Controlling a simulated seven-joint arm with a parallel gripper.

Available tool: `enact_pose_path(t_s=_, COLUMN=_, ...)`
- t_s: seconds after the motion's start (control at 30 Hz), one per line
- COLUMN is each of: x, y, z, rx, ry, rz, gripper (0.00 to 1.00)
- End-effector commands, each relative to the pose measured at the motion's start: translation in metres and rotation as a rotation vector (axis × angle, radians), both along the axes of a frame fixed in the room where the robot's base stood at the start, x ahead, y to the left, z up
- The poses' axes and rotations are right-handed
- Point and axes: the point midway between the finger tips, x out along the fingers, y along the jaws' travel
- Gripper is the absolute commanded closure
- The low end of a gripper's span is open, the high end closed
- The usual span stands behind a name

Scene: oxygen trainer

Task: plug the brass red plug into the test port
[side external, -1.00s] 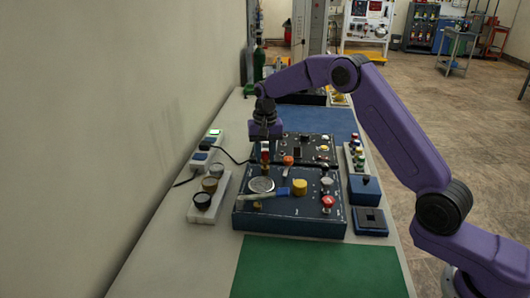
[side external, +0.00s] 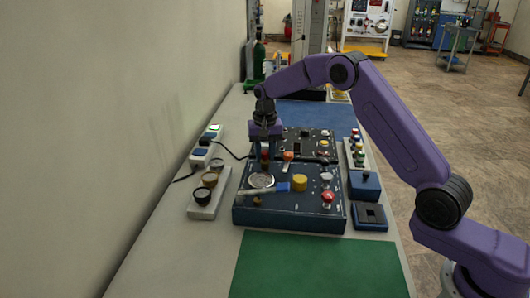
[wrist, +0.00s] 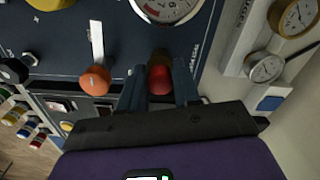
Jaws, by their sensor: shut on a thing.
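My gripper (wrist: 160,92) points down over the back left of the dark blue trainer panel. It is shut on the brass red plug (wrist: 160,76), whose red end shows between the two fingers in the wrist view. In the side view the red of the plug (side external: 265,155) shows below my gripper (side external: 264,150), just behind the round gauge. The plug's lower end and the test port are hidden, so I cannot tell whether the plug touches the panel.
The panel (side external: 290,218) carries a gauge (side external: 261,181), an orange-topped lever (side external: 288,156), a yellow knob (side external: 300,183) and a red button (side external: 328,197). A strip of small gauges (side external: 206,207) lies left. Blue boxes (side external: 364,186) stand right. A green mat (side external: 318,268) lies in front.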

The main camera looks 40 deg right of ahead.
Motion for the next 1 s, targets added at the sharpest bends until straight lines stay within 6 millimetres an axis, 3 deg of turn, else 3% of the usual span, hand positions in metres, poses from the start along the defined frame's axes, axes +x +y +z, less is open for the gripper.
enact_pose_path(t_s=0.03, x=0.000, y=0.000, z=-0.002, rx=0.000, ry=0.001, rz=0.000, gripper=0.98)
enact_pose_path(t_s=0.07, x=0.000, y=0.000, z=-0.002, rx=0.000, ry=0.001, rz=0.000, gripper=0.65)
enact_pose_path(t_s=0.13, x=0.000, y=0.000, z=-0.002, rx=0.000, ry=0.000, rz=0.000, gripper=0.42)
enact_pose_path(t_s=0.17, x=0.000, y=0.000, z=-0.002, rx=0.000, ry=0.001, rz=0.000, gripper=0.38)
enact_pose_path(t_s=0.57, x=0.000, y=0.000, z=0.006, rx=0.000, ry=-0.001, rz=0.000, gripper=0.38)
enact_pose_path(t_s=0.77, x=0.001, y=0.000, z=0.039, rx=0.001, ry=-0.005, rz=0.001, gripper=0.38)
enact_pose_path(t_s=1.0, x=0.000, y=0.000, z=0.090, rx=0.000, ry=-0.004, rz=0.000, gripper=0.38)
